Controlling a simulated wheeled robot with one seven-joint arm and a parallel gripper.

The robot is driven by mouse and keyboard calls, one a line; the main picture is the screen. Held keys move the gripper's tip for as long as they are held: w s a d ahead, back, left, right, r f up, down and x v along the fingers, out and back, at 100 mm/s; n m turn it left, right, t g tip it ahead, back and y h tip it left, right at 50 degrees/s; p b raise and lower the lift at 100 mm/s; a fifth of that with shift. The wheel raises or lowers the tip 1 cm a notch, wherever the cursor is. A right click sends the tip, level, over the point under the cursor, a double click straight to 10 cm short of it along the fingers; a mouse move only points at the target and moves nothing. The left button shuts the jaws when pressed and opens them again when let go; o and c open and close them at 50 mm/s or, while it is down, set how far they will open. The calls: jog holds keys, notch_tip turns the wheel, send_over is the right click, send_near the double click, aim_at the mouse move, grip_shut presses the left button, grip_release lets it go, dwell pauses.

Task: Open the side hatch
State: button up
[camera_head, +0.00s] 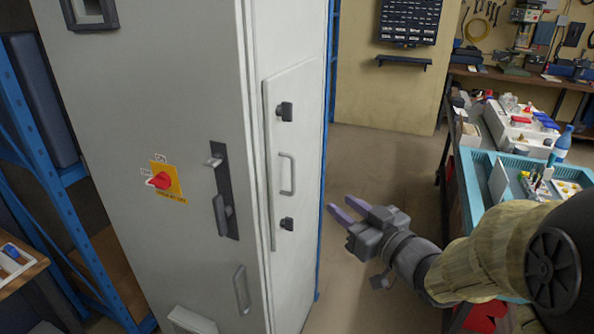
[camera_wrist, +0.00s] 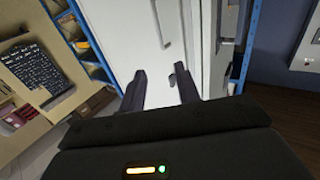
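The side hatch (camera_head: 293,150) is a pale grey panel on the right side face of a tall grey cabinet (camera_head: 110,100). It lies flat against the cabinet and looks closed. It has a vertical bar handle (camera_head: 287,174) between two black latches, the upper one (camera_head: 285,112) and the lower one (camera_head: 287,224). My gripper (camera_head: 342,213) is to the right of the hatch, with its two fingers apart and nothing between them.
The cabinet front carries a red rotary switch (camera_head: 159,181) on a yellow plate and a black lever handle (camera_head: 222,195). A blue rack (camera_head: 30,130) stands at the left. A workbench with a teal tray (camera_head: 480,190) is at the right. Bare floor lies between the cabinet and the bench.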

jog(key=w+p, duration=0.1)
jog(key=p, duration=0.8)
send_near(294, 169)
jog(key=x, duration=0.9)
grip_shut()
